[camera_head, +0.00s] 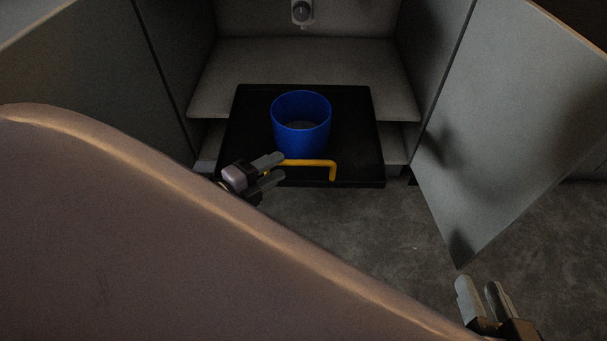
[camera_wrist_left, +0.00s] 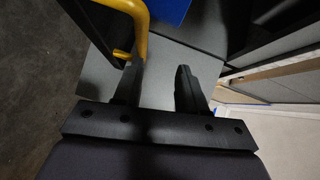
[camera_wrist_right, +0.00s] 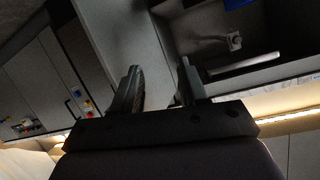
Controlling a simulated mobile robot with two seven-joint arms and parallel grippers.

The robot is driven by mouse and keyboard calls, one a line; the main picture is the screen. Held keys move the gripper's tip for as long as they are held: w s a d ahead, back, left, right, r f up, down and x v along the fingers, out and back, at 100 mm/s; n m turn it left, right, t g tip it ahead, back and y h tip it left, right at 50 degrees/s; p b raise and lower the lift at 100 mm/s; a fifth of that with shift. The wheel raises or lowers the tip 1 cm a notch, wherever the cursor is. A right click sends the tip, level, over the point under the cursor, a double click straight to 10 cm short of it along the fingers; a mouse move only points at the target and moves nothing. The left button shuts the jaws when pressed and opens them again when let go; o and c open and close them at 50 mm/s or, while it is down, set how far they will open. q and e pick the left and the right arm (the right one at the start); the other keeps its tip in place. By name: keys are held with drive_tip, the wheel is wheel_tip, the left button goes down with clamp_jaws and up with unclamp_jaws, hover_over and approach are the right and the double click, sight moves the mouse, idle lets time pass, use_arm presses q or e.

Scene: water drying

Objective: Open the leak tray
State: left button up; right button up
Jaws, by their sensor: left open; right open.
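The black leak tray (camera_head: 355,130) lies on the floor of the open cabinet and sticks out past the cabinet's shelf edge. Its yellow handle (camera_head: 310,162) is at the tray's front. A blue bucket (camera_head: 301,125) stands upright on the tray. My left gripper (camera_head: 275,169) is open at the left end of the handle. In the left wrist view the yellow handle (camera_wrist_left: 140,30) is beside the left finger, not clearly between the fingers; whether they touch I cannot tell. My right gripper (camera_head: 483,294) is open and empty at the lower right, away from the tray.
The cabinet door (camera_head: 500,120) stands open on the right. A panel (camera_head: 80,80) borders the left. A large pale curved surface fills the lower left of the head view. Grey floor (camera_head: 380,235) in front of the tray is clear. A round fitting (camera_head: 302,11) is on the cabinet's back.

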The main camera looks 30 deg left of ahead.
sight(295, 165)
use_arm(q)
drive_tip(key=shift+w+d+f+b, duration=0.35)
drive_tip(key=shift+w+f, duration=0.3)
drive_tip(key=shift+w, duration=0.55)
drive_tip(key=shift+w+d+f+b, duration=0.25)
drive_tip(key=shift+w+f+b, duration=0.3)
drive_tip(key=shift+w, duration=0.6)
drive_tip(key=shift+w+d+f+b, duration=0.35)
drive_tip(key=shift+w+f, duration=0.35)
drive_tip(key=shift+w, duration=0.5)
